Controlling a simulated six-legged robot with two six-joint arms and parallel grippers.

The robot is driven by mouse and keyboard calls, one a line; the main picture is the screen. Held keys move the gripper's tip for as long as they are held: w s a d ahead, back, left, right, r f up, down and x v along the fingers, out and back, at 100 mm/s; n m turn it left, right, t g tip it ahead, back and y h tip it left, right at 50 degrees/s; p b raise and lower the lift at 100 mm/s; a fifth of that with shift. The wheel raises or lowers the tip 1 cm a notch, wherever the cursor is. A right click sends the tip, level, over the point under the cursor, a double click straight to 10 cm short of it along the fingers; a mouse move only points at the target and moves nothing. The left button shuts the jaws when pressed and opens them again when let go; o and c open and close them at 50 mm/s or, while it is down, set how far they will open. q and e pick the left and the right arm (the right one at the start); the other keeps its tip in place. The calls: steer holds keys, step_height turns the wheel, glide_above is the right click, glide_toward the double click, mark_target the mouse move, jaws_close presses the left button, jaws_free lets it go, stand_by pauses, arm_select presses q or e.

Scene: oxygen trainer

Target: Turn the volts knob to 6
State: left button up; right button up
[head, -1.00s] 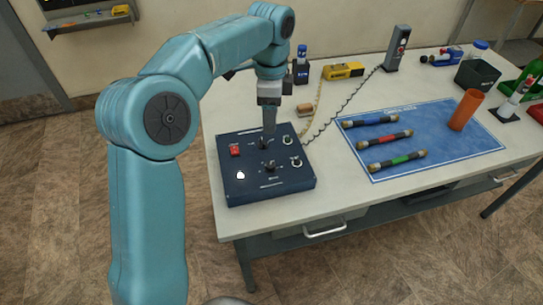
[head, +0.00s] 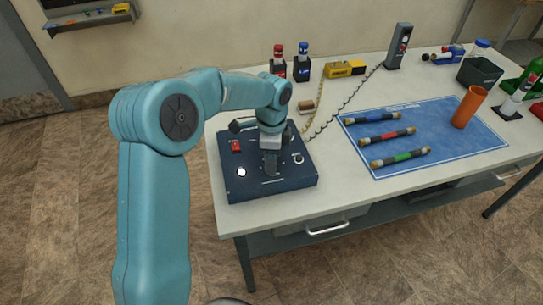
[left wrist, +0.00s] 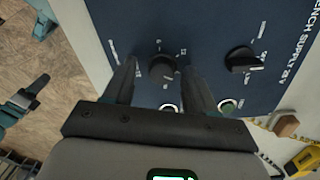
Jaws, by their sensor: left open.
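The dark blue bench supply box (head: 300,181) sits at the bench's left end. My left gripper (head: 270,172) points down over its front knob, which the fingers hide in the head view. In the left wrist view, the round front knob (left wrist: 162,68) lies between the two open fingers of my left gripper (left wrist: 160,74), with a gap visible at the sides. Small white marks surround this knob; I cannot read them. The second, black knob (left wrist: 243,58) is to the right there, outside the fingers. I cannot tell which label belongs to which knob. My right gripper is not in view.
A red switch (head: 236,146) and a lit white lamp (head: 241,172) are on the box's left side. A blue mat (head: 440,145) with coloured rods lies right.

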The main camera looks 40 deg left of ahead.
arm_select(q)
steer(key=shift+w+f, duration=0.1)
steer(key=shift+w, duration=0.1)
steer(key=shift+c, duration=1)
jaws_close()
